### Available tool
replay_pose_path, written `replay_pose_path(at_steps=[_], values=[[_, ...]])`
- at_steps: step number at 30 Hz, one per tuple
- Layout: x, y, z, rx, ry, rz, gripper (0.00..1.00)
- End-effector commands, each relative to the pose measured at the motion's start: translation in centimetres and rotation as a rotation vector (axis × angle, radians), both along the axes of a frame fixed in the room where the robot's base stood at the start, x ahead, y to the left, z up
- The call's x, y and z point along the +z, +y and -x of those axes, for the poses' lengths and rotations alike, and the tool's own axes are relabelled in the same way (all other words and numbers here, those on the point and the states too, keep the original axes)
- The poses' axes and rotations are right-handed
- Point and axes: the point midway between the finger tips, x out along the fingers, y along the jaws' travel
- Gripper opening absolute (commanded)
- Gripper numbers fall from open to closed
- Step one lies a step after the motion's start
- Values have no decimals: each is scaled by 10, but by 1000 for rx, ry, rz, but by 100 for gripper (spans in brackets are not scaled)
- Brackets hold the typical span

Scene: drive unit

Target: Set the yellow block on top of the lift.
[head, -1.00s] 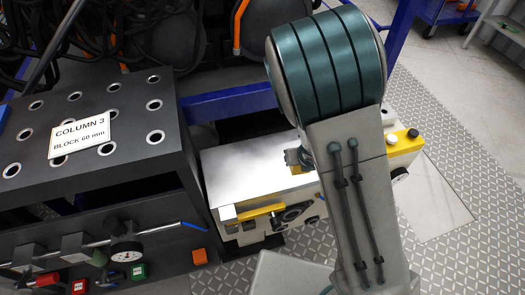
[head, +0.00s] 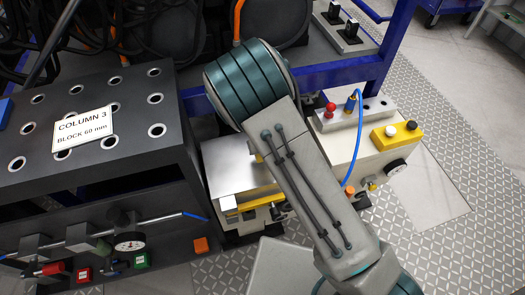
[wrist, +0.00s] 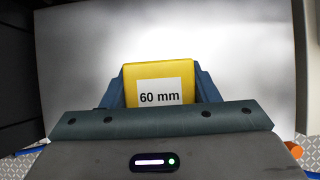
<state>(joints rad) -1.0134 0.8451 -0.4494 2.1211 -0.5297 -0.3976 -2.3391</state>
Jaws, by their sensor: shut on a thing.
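The yellow block (wrist: 155,72), labelled "60 mm", sits between the blue fingers of my gripper (wrist: 160,85) in the wrist view. My gripper is shut on it. The lift, which I take to be the pale machine with a bare silver top plate (head: 230,168), stands right of the dark bench in the head view. The plate fills most of the wrist view (wrist: 75,60) behind the block. I cannot tell whether the block touches the plate or hangs above it. In the head view my arm hides most of the gripper and block and the plate's right part.
The dark bench (head: 60,180) with a "COLUMN 3, BLOCK 60 mm" sign (head: 83,129) stands close on the left. On the right are a control box with a red knob (head: 330,110), a blue hose (head: 358,140) and a yellow button box (head: 397,134). A blue frame (head: 340,75) runs behind.

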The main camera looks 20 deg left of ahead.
Motion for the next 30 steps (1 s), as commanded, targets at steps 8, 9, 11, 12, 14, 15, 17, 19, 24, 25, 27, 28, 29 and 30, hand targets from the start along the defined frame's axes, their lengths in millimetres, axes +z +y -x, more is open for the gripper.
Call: replay_pose_path(at_steps=[8,9,11,12,14,15,17,19,24,25,27,28,29,30], values=[[-31,-1,0,0,0,0,12],[-33,-1,0,-1,0,0,12],[-36,-1,0,-1,-1,0,12],[-36,-1,-1,-1,-2,-1,12],[-36,0,-1,-1,-1,-2,12],[-36,0,-1,-1,-1,-2,12],[-36,0,-1,-1,-1,-2,12],[-36,0,-1,-1,-1,-2,12],[-38,-1,0,0,0,0,76],[-38,-1,0,0,0,0,76],[-38,-1,0,0,0,0,76],[-38,-1,0,0,0,0,76],[-38,-1,0,0,0,0,76],[-38,-1,0,0,0,0,76]])
